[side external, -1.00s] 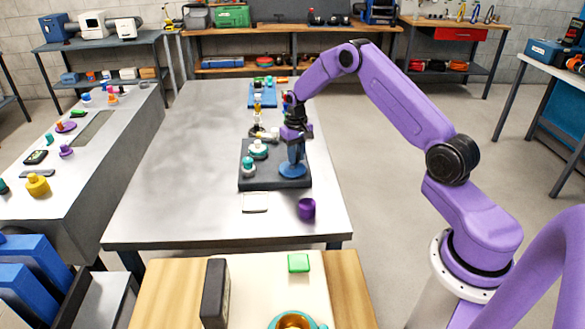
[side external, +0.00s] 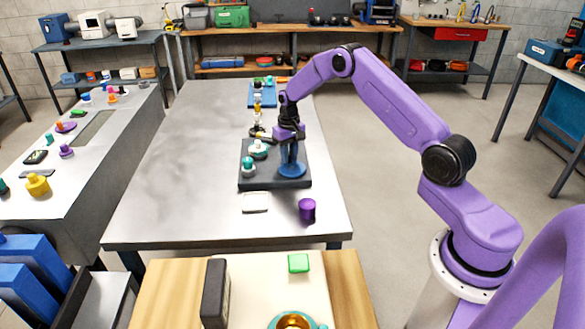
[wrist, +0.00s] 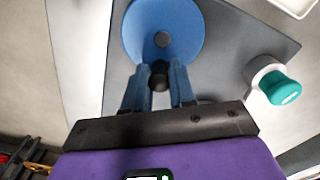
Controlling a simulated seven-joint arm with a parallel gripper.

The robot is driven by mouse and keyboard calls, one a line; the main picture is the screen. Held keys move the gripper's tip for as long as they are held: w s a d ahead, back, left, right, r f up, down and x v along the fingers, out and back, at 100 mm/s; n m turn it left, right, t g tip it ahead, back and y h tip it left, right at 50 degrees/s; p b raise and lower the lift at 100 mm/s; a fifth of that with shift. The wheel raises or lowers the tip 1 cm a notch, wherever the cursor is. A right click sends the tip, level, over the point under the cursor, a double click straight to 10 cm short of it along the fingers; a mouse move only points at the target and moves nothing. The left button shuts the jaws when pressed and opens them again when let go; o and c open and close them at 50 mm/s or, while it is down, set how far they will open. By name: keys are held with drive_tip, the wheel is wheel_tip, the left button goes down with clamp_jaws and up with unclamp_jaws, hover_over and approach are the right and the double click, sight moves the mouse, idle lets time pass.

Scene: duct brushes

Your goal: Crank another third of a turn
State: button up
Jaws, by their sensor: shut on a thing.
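The crank is a blue disc (side external: 293,171) on the right part of a dark base board (side external: 262,184). In the wrist view the disc (wrist: 185,22) has a dark round centre and a black knob (wrist: 160,76) near its edge. My gripper (side external: 290,163) points down over the disc. In the wrist view its blue fingers (wrist: 159,75) stand on both sides of the knob and are shut on it. The exact contact is partly hidden by the fingers in the side view.
A white piece with a teal top (side external: 248,168) and a similar one (side external: 258,149) stand on the board's left side. A purple cylinder (side external: 307,209) and a small pale tray (side external: 255,202) lie in front. The metal table (side external: 170,190) is clear to the left.

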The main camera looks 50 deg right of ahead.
drive_tip(key=shift+a, duration=0.15)
drive_tip(key=shift+w+a, duration=0.2)
drive_tip(key=shift+a, duration=0.35)
drive_tip(key=shift+s+a, duration=0.1)
drive_tip(key=shift+a, duration=0.35)
drive_tip(key=o, duration=0.6)
drive_tip(key=shift+o, duration=0.2)
wheel_tip(320, 180, up, 7)
idle(0.3)
